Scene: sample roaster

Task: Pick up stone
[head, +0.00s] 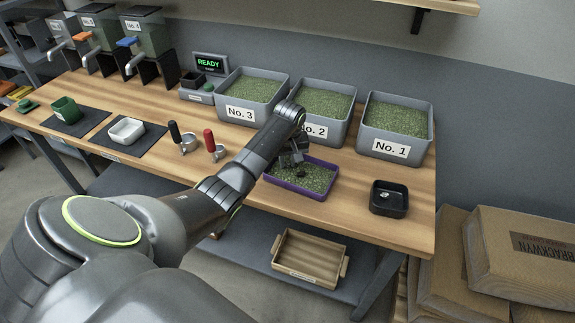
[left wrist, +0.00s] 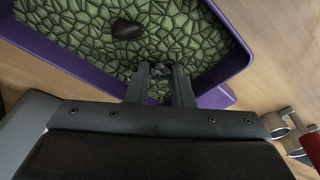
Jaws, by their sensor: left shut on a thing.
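A purple tray (head: 318,192) full of green beans stands on the wooden bench, and it also shows in the left wrist view (left wrist: 75,66). My left gripper (head: 292,160) reaches down over the tray's left part. In the left wrist view its two fingers (left wrist: 161,78) are close together, shut on a small greyish lump that looks like a stone (left wrist: 160,71); the fingers partly hide it. A separate dark brown lump (left wrist: 127,29) lies on the beans beyond the fingertips. My right gripper is not in view.
Grey bins No. 3 (head: 240,113), No. 2 (head: 340,133) and No. 1 (head: 391,149) stand behind the tray. A small black container (head: 388,198) is to its right, with bare bench between. Red-handled (head: 209,141) and black-handled (head: 175,132) scoops lie left.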

